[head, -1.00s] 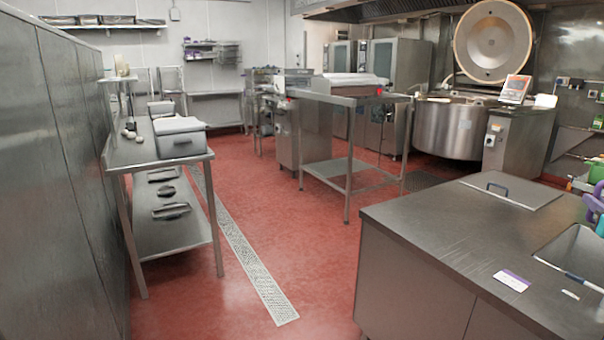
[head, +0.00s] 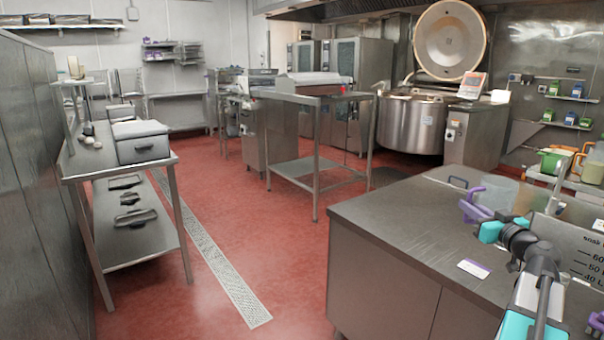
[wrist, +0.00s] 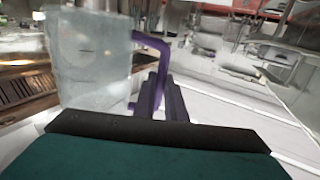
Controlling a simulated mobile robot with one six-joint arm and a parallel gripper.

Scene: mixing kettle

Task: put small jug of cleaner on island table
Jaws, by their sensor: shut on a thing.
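The small jug (head: 500,188) is translucent with a purple handle. It is at the right of the head view, in front of the near counter in the picture; its height above it is unclear. My gripper (head: 485,222) is shut on the handle (wrist: 150,45). In the wrist view the jug body (wrist: 92,62) is at the upper left, roughly upright, and its contents are unclear. A free-standing steel table (head: 318,97) with a lower shelf stands mid-room, apart from the jug; its top shows some bare steel.
The near steel counter (head: 385,215) fills the lower right, with a label card (head: 474,269) on it. A mixing kettle (head: 410,122) with raised lid stands behind. A side table (head: 120,165) is at left. Red floor (head: 265,225) lies open between.

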